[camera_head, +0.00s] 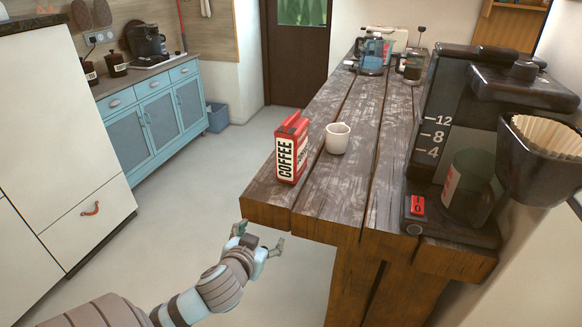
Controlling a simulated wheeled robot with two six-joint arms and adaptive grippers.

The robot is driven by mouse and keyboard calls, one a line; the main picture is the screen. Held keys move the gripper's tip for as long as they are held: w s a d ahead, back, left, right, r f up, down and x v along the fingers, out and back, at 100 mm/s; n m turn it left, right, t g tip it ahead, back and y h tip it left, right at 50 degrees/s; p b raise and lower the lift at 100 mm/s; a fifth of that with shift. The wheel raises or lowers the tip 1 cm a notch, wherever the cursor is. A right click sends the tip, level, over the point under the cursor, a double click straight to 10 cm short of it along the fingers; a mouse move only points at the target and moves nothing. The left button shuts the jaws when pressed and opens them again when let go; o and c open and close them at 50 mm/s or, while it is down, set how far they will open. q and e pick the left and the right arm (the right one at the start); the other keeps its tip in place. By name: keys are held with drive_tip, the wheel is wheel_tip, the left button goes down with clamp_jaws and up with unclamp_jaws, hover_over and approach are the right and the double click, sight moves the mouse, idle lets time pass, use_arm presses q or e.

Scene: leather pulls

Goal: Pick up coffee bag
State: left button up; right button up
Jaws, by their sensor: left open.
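The coffee bag (291,150) is red with a white label reading COFFEE. It stands upright near the left front corner of the wooden counter (345,195). My left gripper (262,240) is open and empty. In the picture it is below and left of the bag, by the counter's front left corner, apart from the bag. My right gripper is not in view.
A white mug (337,138) stands just right of the bag. A large black coffee maker (450,130) fills the counter's right side. Open floor (215,200) lies left of the counter, before blue cabinets (150,120).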

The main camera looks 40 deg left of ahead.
sight(288, 156)
use_arm(q)
drive_tip(key=w+d+r+t, duration=0.1)
drive_tip(key=w+r+t, duration=0.15)
drive_tip(key=r, duration=0.55)
drive_tip(key=w+r+t, duration=0.1)
drive_tip(key=r+t, duration=0.2)
drive_tip(key=r, duration=0.5)
drive_tip(key=shift+n, duration=0.3)
drive_tip(key=x, duration=0.9)
drive_tip(key=shift+d+r, duration=0.1)
drive_tip(key=shift+d, duration=0.05)
drive_tip(key=x, duration=0.6)
drive_tip(key=shift+s+a, duration=0.1)
drive_tip(key=shift+a, duration=0.2)
drive_tip(key=shift+s, duration=0.15)
drive_tip(key=c, duration=1.4)
